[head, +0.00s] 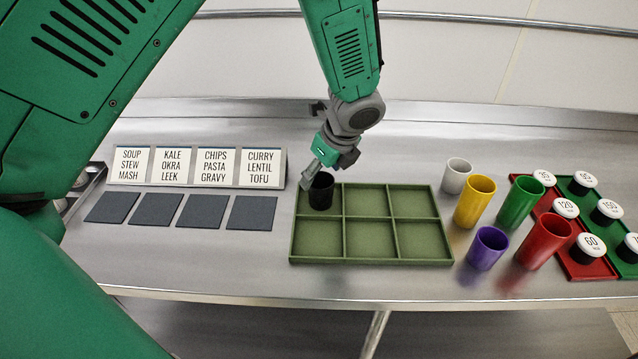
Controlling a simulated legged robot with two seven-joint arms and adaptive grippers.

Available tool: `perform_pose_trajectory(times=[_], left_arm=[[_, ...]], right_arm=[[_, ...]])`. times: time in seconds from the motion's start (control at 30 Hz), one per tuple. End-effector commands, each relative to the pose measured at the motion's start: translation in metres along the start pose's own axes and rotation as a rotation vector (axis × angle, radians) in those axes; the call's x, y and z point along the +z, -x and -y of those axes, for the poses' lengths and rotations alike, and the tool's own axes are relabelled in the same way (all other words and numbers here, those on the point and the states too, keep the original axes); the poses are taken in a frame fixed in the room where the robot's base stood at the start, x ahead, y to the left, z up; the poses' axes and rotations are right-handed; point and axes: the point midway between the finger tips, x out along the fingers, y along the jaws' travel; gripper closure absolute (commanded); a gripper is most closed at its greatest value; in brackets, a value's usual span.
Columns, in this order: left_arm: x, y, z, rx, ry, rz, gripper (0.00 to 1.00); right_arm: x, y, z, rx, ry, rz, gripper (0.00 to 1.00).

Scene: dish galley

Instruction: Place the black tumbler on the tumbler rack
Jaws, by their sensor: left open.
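The black tumbler (321,195) stands upright in the back-left compartment of the green tumbler rack (370,262), a low tray with two rows of compartments. Its other compartments are empty. My left gripper (318,178) is open at the tumbler's rim, its grey fingers pointing down and to the left. The fingers hide part of the rim; I cannot tell whether they touch it. My right gripper is not in view.
Grey, yellow (474,203), green (521,203), purple (487,249) and red (543,243) tumblers stand right of the rack. Red and green trays with numbered pieces lie farther right. Left of the rack are a sign (198,167) and several dark mats (202,212).

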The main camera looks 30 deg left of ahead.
Motion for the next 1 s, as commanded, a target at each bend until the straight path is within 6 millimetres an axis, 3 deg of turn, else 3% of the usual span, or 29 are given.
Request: perform_pose_trajectory(times=[0.1,0.3,1.0], left_arm=[[-0.001,0.026,0.001,-0.003,0.001,0.001,0.36],[-0.003,0.051,0.001,0.0,0.0,0.003,0.36],[-0.002,0.055,0.001,0.001,-0.001,0.001,0.36]], right_arm=[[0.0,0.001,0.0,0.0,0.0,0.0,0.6],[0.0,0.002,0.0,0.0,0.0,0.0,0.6],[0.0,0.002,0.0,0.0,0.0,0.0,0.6]])
